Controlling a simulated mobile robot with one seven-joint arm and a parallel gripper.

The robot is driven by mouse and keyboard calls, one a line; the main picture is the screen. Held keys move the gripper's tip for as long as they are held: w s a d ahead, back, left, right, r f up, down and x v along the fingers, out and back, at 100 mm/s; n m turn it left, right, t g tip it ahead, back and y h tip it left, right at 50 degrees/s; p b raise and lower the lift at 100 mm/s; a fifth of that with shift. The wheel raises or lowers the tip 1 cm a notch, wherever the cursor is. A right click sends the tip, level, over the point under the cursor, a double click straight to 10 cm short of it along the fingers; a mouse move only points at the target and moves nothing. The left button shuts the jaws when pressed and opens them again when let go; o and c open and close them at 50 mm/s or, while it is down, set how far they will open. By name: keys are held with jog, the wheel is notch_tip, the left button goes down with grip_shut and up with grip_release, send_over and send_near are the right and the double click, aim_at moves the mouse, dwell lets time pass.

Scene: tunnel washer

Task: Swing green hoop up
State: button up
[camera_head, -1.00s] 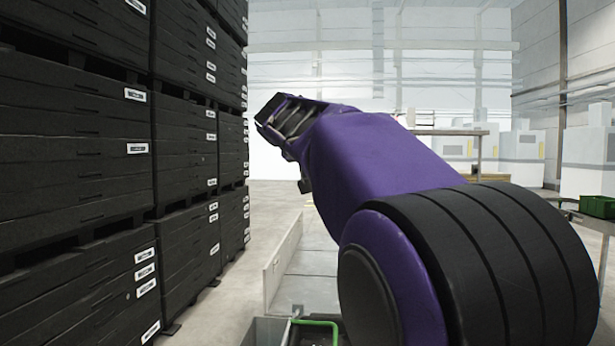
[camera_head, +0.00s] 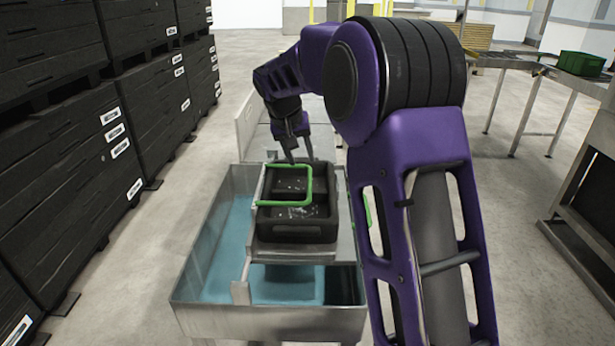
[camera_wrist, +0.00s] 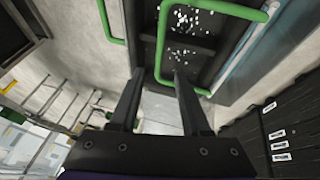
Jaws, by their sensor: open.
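A green hoop (camera_head: 286,204) lies across the top of a black crate (camera_head: 299,232), its open side toward the crate's left wall. A second green hoop (camera_head: 367,205) shows at the crate's right side, partly hidden by my arm. My gripper (camera_head: 301,158) is open above the crate's far end, its fingertips close to the far corner of the first hoop. In the wrist view, this hoop (camera_wrist: 242,55) has its corner between or just beyond the fingertips of my gripper (camera_wrist: 158,75). I cannot tell whether they touch. The second hoop (camera_wrist: 108,27) is left of the fingers.
The crate stands on a metal rack over a steel basin (camera_head: 275,325) of blue water (camera_head: 222,250). Stacked black bins (camera_head: 85,150) wall the left. A green crate (camera_head: 581,63) sits on a conveyor at the far right. Open floor lies between the basin and conveyor.

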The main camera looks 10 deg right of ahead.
aim_at(309, 180)
jog(key=x, duration=0.9)
jog(key=shift+w, duration=0.1)
grip_shut()
dwell(1.1)
